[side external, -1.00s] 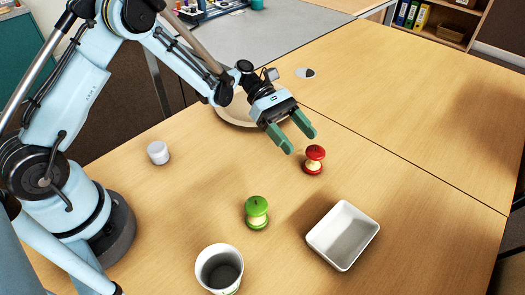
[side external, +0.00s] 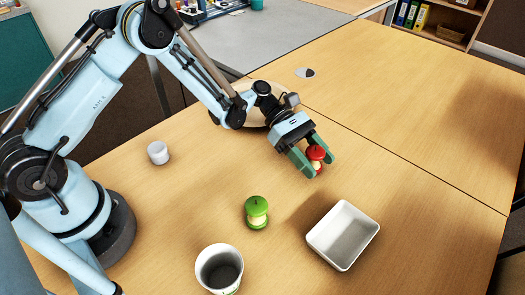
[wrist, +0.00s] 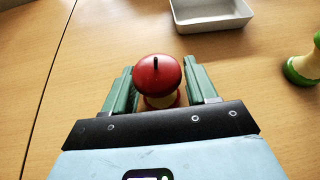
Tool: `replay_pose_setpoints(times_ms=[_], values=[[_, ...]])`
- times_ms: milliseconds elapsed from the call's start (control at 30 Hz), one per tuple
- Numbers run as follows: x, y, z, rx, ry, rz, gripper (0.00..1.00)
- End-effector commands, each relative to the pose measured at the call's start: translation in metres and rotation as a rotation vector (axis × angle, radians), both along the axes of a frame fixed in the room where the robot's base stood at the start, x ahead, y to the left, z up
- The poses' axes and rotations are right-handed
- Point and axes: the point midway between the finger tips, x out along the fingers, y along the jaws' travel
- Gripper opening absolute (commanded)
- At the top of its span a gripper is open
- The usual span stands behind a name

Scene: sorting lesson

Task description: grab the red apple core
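The red apple core (side external: 315,153) stands upright on the table, with a red top and a pale middle. My gripper (side external: 320,166) is low over the table with its two green fingers on either side of the core. In the wrist view the core (wrist: 158,74) sits between the fingers, close to the left one, with a narrow gap at the right one. The fingers look apart and not closed on it. The lower part of the core is partly hidden by the fingers and the gripper body.
A green apple core (side external: 256,212) stands to the left and nearer the camera. A white rectangular tray (side external: 343,262) lies in front of the gripper. A white cup (side external: 203,272) and a small white cylinder (side external: 158,153) stand farther left. A round plate or bowl is partly hidden behind my arm. The right side is clear.

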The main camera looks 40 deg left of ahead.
Motion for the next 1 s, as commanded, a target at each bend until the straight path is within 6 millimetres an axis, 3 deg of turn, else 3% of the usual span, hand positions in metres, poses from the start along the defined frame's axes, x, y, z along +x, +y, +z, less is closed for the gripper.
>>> replay_pose_setpoints(times_ms=[33, 300, 733, 1000], values=[[0.000, 0.000, 0.000, 0.000, 0.000, 0.000, 0.49], [0.000, 0.000, 0.000, 0.000, 0.000, 0.000, 0.08], [0.000, 0.000, 0.005, 0.000, 0.000, 0.000, 0.07], [0.000, 0.000, 0.035, 0.000, 0.000, 0.000, 0.07]])
